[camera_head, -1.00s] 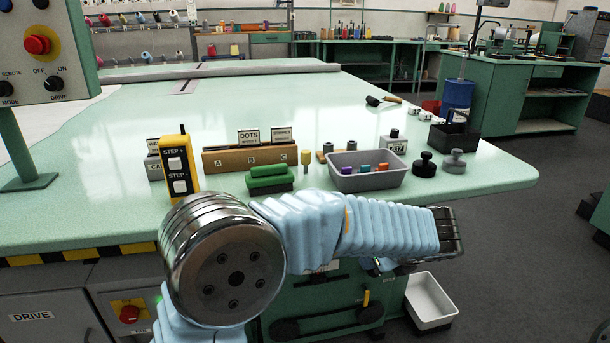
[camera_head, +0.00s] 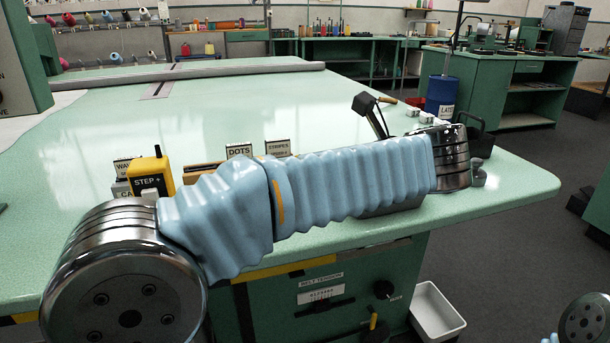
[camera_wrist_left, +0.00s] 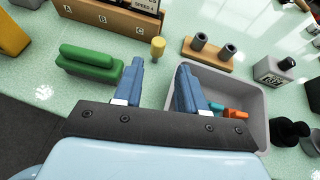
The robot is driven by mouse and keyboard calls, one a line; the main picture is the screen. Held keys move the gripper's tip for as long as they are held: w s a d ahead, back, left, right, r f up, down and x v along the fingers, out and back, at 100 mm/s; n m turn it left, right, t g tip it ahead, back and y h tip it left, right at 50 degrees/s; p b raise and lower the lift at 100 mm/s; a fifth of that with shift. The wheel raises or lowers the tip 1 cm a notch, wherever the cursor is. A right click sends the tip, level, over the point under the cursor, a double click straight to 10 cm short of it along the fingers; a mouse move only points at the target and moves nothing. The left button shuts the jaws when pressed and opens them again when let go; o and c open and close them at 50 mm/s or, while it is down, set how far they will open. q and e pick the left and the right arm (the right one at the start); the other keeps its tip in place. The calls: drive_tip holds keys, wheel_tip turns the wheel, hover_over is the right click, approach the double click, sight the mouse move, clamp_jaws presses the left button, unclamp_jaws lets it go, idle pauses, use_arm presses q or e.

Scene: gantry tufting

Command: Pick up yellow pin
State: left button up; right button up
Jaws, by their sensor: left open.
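The yellow pin (camera_wrist_left: 157,47) stands upright on the pale green table in the left wrist view, just beyond my left gripper's fingertips and between their lines. My left gripper (camera_wrist_left: 159,66) is open with two blue fingers apart and nothing between them. In the head view my left arm reaches across the table's front edge and hides the pin, the green-handled block and most of the grey tray.
A green-handled block (camera_wrist_left: 90,60) lies left of the fingers. A grey tray (camera_wrist_left: 258,105) with teal and orange pieces is close by the right finger. Behind are a wooden holder with two dark pegs (camera_wrist_left: 208,54) and the A-B-C card box (camera_wrist_left: 110,18).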

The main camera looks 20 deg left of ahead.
use_arm(q)
drive_tip(key=x, duration=0.5)
drive_tip(key=shift+a+f, duration=0.1)
drive_tip(key=shift+a, duration=0.05)
drive_tip(key=x, duration=0.5)
drive_tip(key=shift+a+f, duration=0.1)
drive_tip(key=shift+f, duration=0.1)
clamp_jaws()
